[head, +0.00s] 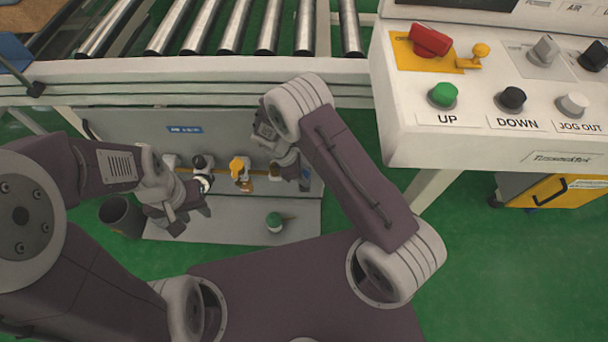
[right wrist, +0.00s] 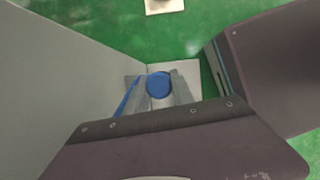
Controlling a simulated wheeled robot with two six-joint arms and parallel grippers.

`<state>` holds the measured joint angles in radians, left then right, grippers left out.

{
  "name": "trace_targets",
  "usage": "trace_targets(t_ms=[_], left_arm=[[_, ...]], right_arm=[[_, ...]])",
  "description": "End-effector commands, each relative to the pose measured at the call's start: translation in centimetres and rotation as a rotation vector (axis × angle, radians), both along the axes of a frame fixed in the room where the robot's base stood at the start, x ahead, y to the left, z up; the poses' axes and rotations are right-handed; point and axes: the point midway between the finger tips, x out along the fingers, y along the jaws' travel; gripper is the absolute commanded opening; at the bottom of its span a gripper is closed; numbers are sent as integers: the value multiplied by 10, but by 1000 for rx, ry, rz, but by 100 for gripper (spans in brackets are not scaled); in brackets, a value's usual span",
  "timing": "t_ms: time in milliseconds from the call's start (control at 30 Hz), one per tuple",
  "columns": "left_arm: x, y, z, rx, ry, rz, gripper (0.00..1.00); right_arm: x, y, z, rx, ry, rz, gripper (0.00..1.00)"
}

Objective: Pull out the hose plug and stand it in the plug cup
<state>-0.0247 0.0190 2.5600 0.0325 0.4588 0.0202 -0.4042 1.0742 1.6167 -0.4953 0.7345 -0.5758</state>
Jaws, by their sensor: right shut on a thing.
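My right gripper (head: 300,182) reaches down to the grey panel under the roller conveyor. In the right wrist view its fingers (right wrist: 158,88) are closed around a round blue piece (right wrist: 158,84), which looks like the hose plug's end. In the head view that piece is hidden by my gripper. My left gripper (head: 192,220) hangs over the left part of the grey ledge, its fingers apart and nothing seen between them. A dark open cylinder (head: 119,215) stands left of it; I cannot tell whether it is the plug cup.
A yellow fitting (head: 239,168) and a black fitting (head: 203,163) sit along the panel. A control console (head: 480,130) with buttons overhangs on the right. The conveyor rail (head: 190,72) runs above.

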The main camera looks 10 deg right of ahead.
Motion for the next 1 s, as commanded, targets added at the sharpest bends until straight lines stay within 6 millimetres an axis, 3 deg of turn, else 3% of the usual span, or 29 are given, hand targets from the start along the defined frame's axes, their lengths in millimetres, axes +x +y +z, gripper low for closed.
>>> trace_targets(t_ms=[33,67,133,467,800,1000], left_arm=[[0,0,-1,0,0,0,36],[0,0,-1,0,0,0,36],[0,0,0,0,0,0,36],[0,0,1,0,0,0,36],[0,0,36,0,0,0,36],[0,0,41,0,0,0,36]], right_arm=[[0,0,-2,0,0,0,0],[0,0,-1,0,-1,0,35],[0,0,-1,0,0,0,54],[0,1,1,1,0,0,55],[5,26,67,2,-3,2,55],[6,34,83,1,-1,0,55]])
